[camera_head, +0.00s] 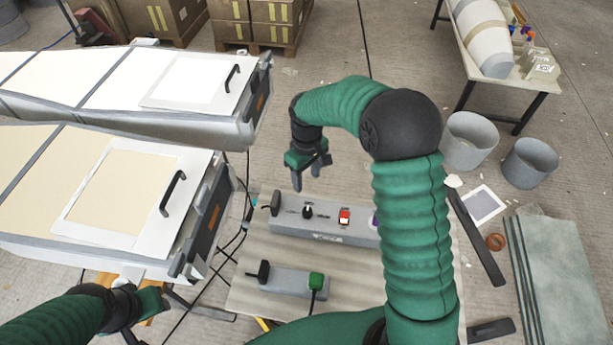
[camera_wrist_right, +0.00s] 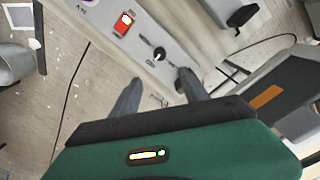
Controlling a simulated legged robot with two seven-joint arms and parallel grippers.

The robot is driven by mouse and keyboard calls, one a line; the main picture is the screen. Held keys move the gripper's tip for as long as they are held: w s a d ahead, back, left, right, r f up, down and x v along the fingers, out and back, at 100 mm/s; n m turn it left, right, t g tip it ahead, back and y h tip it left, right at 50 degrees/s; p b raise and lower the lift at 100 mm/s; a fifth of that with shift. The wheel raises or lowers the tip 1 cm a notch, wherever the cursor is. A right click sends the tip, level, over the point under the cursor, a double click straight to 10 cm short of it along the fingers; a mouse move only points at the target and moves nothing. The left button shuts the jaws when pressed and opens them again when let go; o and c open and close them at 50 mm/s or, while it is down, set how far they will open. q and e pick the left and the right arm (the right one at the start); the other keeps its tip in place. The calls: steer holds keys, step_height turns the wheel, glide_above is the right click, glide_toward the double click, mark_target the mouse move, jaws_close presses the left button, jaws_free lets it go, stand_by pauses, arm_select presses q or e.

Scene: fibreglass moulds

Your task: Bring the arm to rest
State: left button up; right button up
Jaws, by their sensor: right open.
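My right arm is green and ribbed and arches across the middle of the head view. Its gripper (camera_head: 311,176) hangs above the far edge of the table, left of the arm, with the fingers apart and nothing between them. In the right wrist view the two grey fingers (camera_wrist_right: 158,90) are also spread and empty, with the control box's panel beyond them. My left arm enters at the lower left of the head view. Its gripper (camera_head: 150,301) is below the near mould, and its fingers are not clear.
A grey control box (camera_head: 350,236) with a black knob (camera_head: 308,211) and a red switch (camera_head: 345,216) sits on the table (camera_head: 250,304). A smaller box (camera_head: 284,280) with a green button (camera_head: 316,281) is nearer. Moulds (camera_head: 197,203) stand left; buckets (camera_head: 530,163) stand right.

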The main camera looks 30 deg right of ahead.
stand_by(0.3)
steer(key=s+a+r+m+t, duration=0.1)
steer(key=s+a, duration=0.1)
steer(key=s, duration=0.6)
steer(key=s+a+r+m+t, duration=0.1)
steer(key=s+a+m, duration=0.1)
steer(key=s, duration=0.7)
steer(key=shift+a+r+m+t, duration=0.2)
steer(key=shift+a+m+t, duration=0.1)
steer(key=shift+a, duration=0.35)
steer(key=shift+s+a, duration=0.1)
steer(key=shift+s, duration=0.05)
